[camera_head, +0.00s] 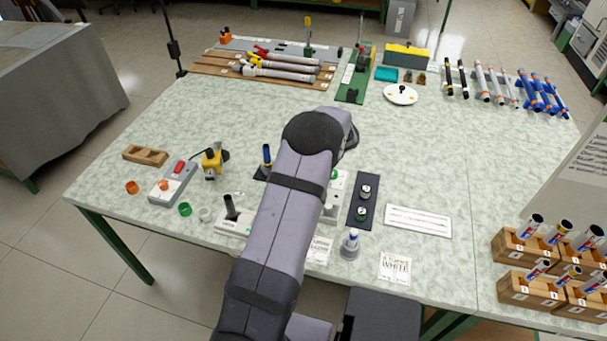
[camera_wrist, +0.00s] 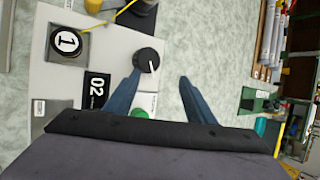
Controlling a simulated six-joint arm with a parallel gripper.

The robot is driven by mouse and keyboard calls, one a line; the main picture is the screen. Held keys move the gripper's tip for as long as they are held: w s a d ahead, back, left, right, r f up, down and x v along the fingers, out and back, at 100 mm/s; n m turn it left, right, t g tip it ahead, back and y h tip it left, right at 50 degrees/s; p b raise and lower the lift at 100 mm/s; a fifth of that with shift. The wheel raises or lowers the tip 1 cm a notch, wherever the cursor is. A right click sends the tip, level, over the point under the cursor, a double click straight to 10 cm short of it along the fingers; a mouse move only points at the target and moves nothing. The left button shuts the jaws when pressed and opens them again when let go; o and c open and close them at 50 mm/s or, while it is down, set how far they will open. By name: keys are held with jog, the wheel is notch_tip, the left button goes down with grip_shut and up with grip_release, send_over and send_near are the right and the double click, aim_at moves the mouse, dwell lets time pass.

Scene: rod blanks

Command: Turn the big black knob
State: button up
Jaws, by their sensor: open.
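The big black knob (camera_wrist: 147,61) shows in the wrist view as a round cap with a white pointer line, at the edge of a pale control panel (camera_wrist: 60,82). My gripper (camera_wrist: 160,76) is open, with two blue-grey fingers pointing toward the knob's area. The left finger's tip appears close beside the knob; I cannot tell if they touch. The right finger stands clear over the table, with a gap to the knob. In the head view my arm hides the gripper and knob; only part of the pale panel (camera_head: 338,190) shows beside it.
A dark strip with two knobs (camera_head: 362,200) lies right of my arm. The table centre behind is clear.

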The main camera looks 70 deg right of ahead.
jog(key=a+f+m+b, duration=0.1)
jog(key=f+m+t+b, duration=0.1)
jog(key=a+f+t+b, duration=0.1)
jog(key=shift+s+a+f+m, duration=0.25)
jog(key=shift+a+m, duration=0.05)
jog(key=shift+m, duration=0.1)
jog(key=shift+a+f+m+t+b, duration=0.15)
jog(key=shift+a+m+t+b, duration=0.1)
jog(key=shift+m+t+b, duration=0.55)
jog(key=shift+s+a+r+m+t+b, duration=0.25)
jog(key=shift+s+r+m+t+b, duration=0.15)
jog(key=shift+m+t+b, duration=0.5)
jog(key=shift+s+r+m+t+h+b, duration=0.4)
jog(key=shift+r+m+t+h, duration=0.15)
jog(key=shift+r+t, duration=0.25)
jog(key=shift+p+x, duration=0.8)
jog(key=shift+x, duration=2.9)
